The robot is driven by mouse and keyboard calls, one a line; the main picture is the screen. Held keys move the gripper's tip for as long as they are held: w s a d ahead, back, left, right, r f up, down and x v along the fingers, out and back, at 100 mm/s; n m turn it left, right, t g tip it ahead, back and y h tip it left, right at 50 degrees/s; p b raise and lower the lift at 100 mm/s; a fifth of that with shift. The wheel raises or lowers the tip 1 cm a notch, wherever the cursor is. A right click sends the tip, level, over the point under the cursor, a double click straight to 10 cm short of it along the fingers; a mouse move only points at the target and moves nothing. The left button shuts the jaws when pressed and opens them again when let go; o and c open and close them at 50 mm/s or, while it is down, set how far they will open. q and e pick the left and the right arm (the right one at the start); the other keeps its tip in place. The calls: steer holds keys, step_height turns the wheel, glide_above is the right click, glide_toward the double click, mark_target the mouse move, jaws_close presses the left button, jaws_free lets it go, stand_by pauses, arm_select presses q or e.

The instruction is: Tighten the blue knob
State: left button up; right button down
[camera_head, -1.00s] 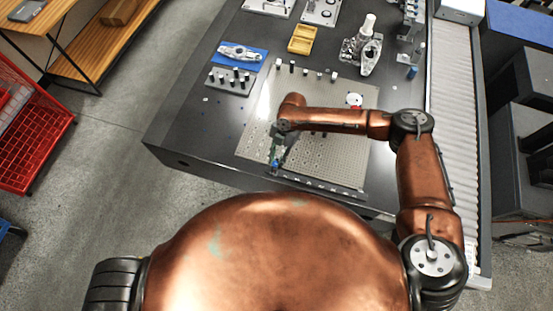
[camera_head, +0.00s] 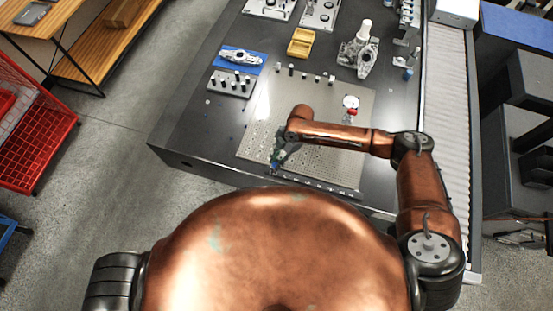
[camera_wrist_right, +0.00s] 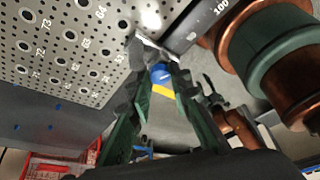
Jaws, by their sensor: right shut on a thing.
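The blue knob (camera_wrist_right: 160,73) shows between the fingers of my right gripper (camera_wrist_right: 154,55) in the right wrist view, with a yellow part just below it. In the head view the blue knob (camera_head: 275,165) is a small blue spot at the front edge of the perforated plate. My right gripper (camera_head: 277,160) is there too, pointing down with its fingers tilted, shut on the knob. The fingers partly hide the knob and whatever it is mounted on. My left gripper is in neither view.
The perforated plate (camera_head: 350,160) lies on a dark table (camera_head: 205,145). A row of small posts (camera_head: 304,72), a yellow tray (camera_head: 301,42), a blue mat (camera_head: 259,68) with a metal part and a grey pin block (camera_head: 233,84) stand behind. A roller conveyor (camera_head: 444,110) runs along the right.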

steer(key=c, duration=1.8)
jaws_free()
steer(key=shift+o, duration=0.2)
steer(key=v, duration=1.2)
steer(key=shift+s, duration=0.1)
